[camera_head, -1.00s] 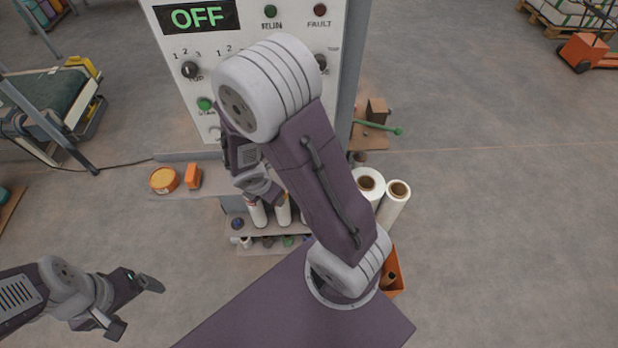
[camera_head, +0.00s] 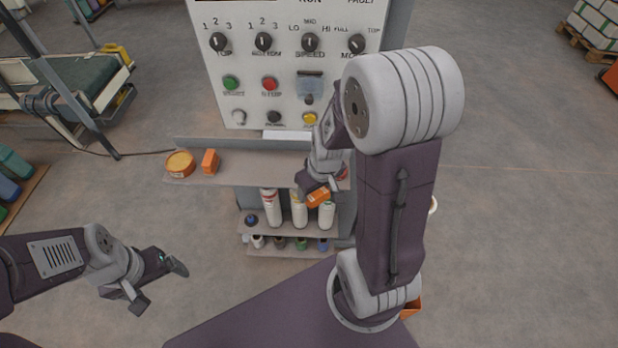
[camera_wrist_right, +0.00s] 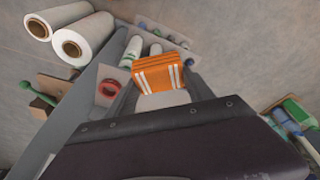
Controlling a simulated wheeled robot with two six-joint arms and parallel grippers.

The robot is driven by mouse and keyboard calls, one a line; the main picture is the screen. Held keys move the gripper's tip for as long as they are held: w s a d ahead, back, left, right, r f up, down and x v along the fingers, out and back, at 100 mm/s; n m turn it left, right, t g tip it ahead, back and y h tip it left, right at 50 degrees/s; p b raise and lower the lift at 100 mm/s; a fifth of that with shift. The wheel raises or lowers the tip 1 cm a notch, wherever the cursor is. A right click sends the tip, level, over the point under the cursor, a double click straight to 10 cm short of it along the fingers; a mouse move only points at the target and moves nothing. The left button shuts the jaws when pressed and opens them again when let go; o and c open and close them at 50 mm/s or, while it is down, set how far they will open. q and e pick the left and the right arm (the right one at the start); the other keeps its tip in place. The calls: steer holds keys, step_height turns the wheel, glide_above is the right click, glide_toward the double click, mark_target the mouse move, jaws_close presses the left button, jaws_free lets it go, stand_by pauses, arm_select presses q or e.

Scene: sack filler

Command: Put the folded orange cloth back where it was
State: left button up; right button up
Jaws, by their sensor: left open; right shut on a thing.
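The folded orange cloth (camera_head: 319,198) has pale stripes, clearest in the right wrist view (camera_wrist_right: 160,74). My right gripper (camera_head: 317,187) is shut on it and holds it out by the front edge of the machine's brown shelf (camera_head: 250,174), above the bottles on the lower rack. Whether the cloth touches the shelf I cannot tell. My right arm covers the right end of the shelf in the head view. My left gripper (camera_head: 160,283) is open and empty over the floor at lower left.
The shelf between block and cloth looks clear. White bottles (camera_head: 299,214) stand below. A red ring (camera_wrist_right: 109,89) and white rolls (camera_wrist_right: 84,45) show in the wrist view.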

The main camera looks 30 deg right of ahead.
steer(key=w+d+r+m+t+h+b, duration=0.15)
steer(key=d+r+m+b, duration=0.25)
steer(key=d+m, duration=0.5)
steer(key=shift+n+g+h, duration=0.25)
steer(key=shift+n+h, duration=0.1)
steer(key=shift+n, duration=0.55)
steer(key=w+a+f, duration=0.1)
steer(key=w+f, duration=0.1)
steer(key=w, duration=0.1)
steer(key=w+a+f+b, duration=0.1)
steer(key=w+f, duration=0.1)
steer(key=w, duration=0.2)
steer(key=w+a+f, duration=0.1)
steer(key=w+f, duration=0.1)
steer(key=w, duration=0.2)
steer(key=shift+a+f+b, duration=0.25)
steer(key=shift+a+b, duration=0.1)
steer(key=shift+a, duration=0.05)
steer(key=shift+w+a+f, duration=0.1)
step_height(320, 180, down, 4)
steer(key=shift+r+b, duration=0.1)
steer(key=shift+b, duration=0.5)
steer(key=shift+f, duration=0.2)
